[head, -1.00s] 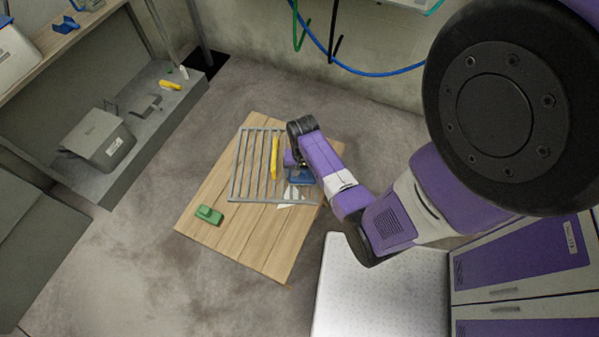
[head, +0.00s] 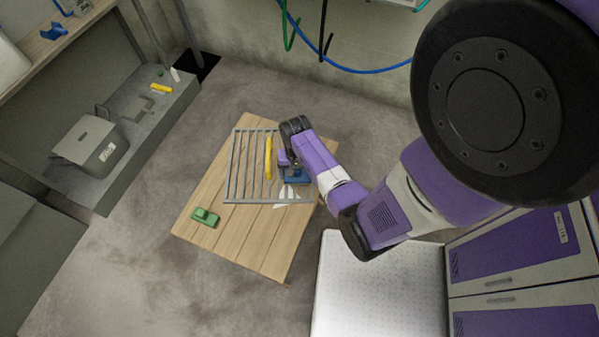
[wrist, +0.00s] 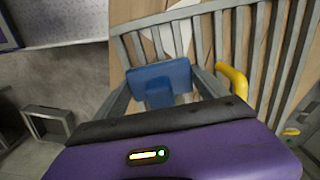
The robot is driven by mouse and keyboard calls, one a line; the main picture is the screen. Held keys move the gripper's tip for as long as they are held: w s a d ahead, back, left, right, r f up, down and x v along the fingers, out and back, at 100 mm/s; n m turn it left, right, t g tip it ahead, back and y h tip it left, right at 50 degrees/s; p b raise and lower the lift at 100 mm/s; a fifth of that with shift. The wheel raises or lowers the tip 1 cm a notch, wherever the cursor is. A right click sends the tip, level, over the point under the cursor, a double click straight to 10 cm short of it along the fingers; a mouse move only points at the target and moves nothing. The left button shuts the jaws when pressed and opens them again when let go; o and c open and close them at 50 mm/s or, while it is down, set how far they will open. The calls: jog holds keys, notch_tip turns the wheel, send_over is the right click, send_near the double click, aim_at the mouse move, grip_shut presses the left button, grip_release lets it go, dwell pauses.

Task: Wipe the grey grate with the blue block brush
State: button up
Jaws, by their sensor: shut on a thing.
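The grey grate (head: 232,165) lies on a wooden table (head: 215,180), and its bars also fill much of the wrist view (wrist: 222,35). The blue block brush (head: 293,181) is over the right part of the grate. My gripper (wrist: 165,92) is shut on the brush (wrist: 158,76), with one grey finger on each side of it. I cannot tell whether the brush's underside touches the bars. My arm hides the grate's right edge in the head view.
A yellow bar-like thing (head: 268,158) lies on the grate just left of the brush. White pieces (head: 283,199) show at the grate's near edge. A green block (head: 205,217) sits on the table's left corner. A white perforated surface (head: 375,290) stands to the near right.

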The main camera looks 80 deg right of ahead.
jog(key=shift+w+a+r, duration=0.1)
jog(key=shift+w, duration=0.65)
jog(key=shift+s+p, duration=0.3)
jog(key=shift+s, duration=0.6)
jog(key=shift+s+d+p, duration=0.25)
jog(key=shift+s+p, duration=0.15)
jog(key=shift+s, duration=0.3)
jog(key=shift+w+a+f, duration=0.15)
jog(key=shift+w+f, duration=0.05)
jog(key=shift+w, duration=0.6)
jog(key=shift+w+a, duration=0.15)
jog(key=shift+w, duration=0.65)
jog(key=shift+s+r, duration=0.25)
jog(key=shift+s, duration=0.45)
jog(key=shift+s+d+f+p, duration=0.1)
jog(key=shift+s+d+p, duration=0.1)
jog(key=shift+s, duration=0.3)
jog(key=shift+s+d+f+p, duration=0.1)
jog(key=shift+s+p, duration=0.1)
jog(key=shift+s, duration=0.25)
